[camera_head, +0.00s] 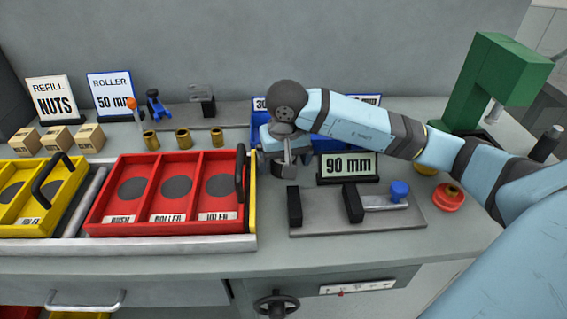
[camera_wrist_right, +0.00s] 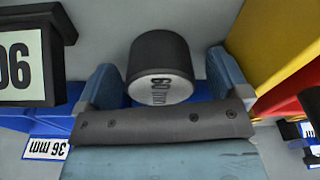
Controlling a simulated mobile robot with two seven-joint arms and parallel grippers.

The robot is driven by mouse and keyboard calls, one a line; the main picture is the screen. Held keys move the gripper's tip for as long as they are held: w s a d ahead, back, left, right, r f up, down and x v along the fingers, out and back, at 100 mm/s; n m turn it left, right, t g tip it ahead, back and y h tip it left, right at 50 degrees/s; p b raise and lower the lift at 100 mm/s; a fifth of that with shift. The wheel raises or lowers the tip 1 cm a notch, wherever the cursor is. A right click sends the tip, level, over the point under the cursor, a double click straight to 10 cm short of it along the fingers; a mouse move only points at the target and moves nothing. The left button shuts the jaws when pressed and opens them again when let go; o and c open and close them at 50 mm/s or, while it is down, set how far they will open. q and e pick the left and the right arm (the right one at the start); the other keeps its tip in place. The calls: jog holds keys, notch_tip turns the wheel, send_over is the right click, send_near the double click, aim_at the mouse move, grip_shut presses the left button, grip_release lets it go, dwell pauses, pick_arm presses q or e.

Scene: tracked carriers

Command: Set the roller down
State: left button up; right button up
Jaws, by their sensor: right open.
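A dark roller (camera_wrist_right: 158,52) with a pale, lettered end face shows between the fingers of my right gripper (camera_wrist_right: 163,68) in the right wrist view. The fingers are open, with a clear gap on the roller's right side. In the head view my right gripper (camera_head: 288,158) points down over the bench, between the red tray and the 90 mm sign. My left gripper is not in view.
The red tray (camera_head: 170,228) with three compartments stands left of the gripper. The 90 mm sign (camera_head: 348,168) and a grey fixture (camera_head: 330,221) with black blocks stand to the right. Blue bins (camera_head: 328,145) lie behind. A green press (camera_head: 486,85) stands at the back right.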

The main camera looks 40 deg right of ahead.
jog(key=shift+c, duration=0.2)
jog(key=c, duration=1.2)
